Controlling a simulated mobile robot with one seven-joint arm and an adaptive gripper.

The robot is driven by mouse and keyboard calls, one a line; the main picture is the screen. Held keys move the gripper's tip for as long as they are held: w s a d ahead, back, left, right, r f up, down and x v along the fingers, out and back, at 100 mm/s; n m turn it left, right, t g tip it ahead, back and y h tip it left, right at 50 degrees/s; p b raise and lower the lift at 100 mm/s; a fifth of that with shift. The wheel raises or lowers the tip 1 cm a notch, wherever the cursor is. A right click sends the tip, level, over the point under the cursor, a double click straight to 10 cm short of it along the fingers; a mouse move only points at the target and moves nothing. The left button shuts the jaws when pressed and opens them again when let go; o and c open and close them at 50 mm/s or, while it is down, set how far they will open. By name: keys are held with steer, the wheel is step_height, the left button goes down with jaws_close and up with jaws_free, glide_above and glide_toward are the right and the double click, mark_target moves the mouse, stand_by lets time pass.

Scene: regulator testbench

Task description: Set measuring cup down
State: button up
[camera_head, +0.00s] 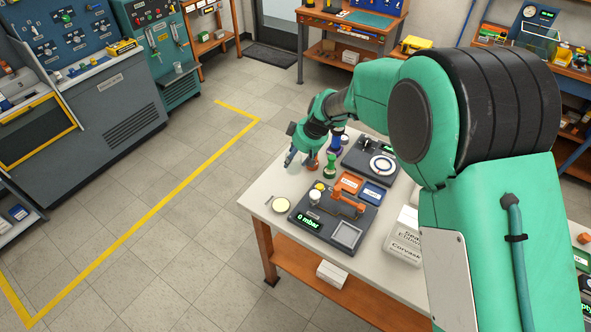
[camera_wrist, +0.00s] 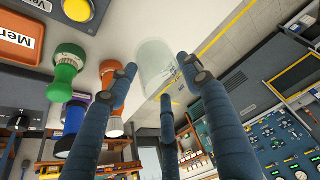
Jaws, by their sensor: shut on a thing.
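The measuring cup (camera_wrist: 153,58) is a clear, see-through cup with faint markings, seen in the wrist view against the pale table top (camera_wrist: 130,22). My gripper (camera_wrist: 161,80) has its dark blue fingers closed around the cup. In the head view my gripper (camera_head: 298,151) is low over the far left corner of the table (camera_head: 272,182). The cup is hard to make out there. I cannot tell whether its base touches the table top.
Close beside my gripper stand a green-handled piece (camera_head: 329,168), an orange one and a purple-blue one. A dark test unit (camera_head: 312,226) reading "0 mbar" and a round dish (camera_head: 281,205) are nearer the front. The table's left edge is close to the cup.

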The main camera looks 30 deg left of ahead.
mark_target(296, 167)
steer(key=shift+f, duration=0.75)
steer(key=shift+f+b, duration=0.4)
steer(key=shift+f, duration=1.5)
steer(key=shift+f, duration=0.1)
steer(key=o, duration=1)
steer(key=shift+o, duration=0.2)
steer(key=p+v, duration=0.1)
steer(key=v, duration=1.1)
steer(key=shift+p, duration=0.3)
